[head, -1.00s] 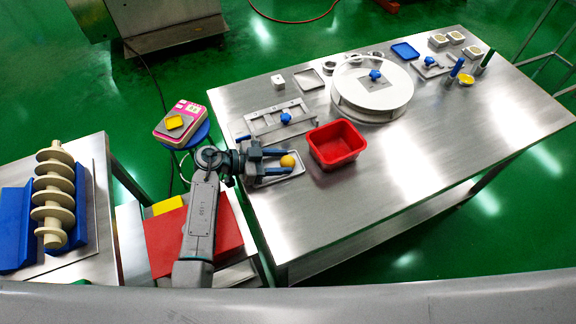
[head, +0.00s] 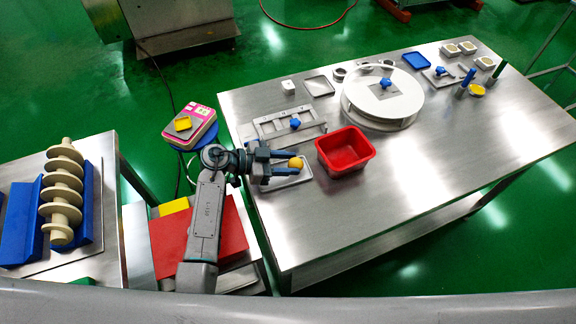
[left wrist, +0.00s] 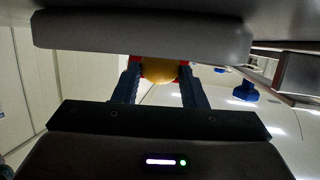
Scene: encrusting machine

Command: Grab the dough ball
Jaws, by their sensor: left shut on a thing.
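The dough ball (head: 295,163) is a small yellow-orange ball held at the tips of my left gripper (head: 290,163), above a small grey tray (head: 290,182) on the steel table. In the left wrist view the dough ball (left wrist: 160,70) sits between the two dark fingers of the left gripper (left wrist: 158,78), touching both as far as I can tell. My right gripper is in neither view.
A red bin (head: 345,150) stands just right of the ball on the steel table (head: 430,190). Behind are a metal frame with a blue knob (head: 295,124) and a round white machine part (head: 385,105). A pink scale (head: 190,128) is at left. The table's front right is clear.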

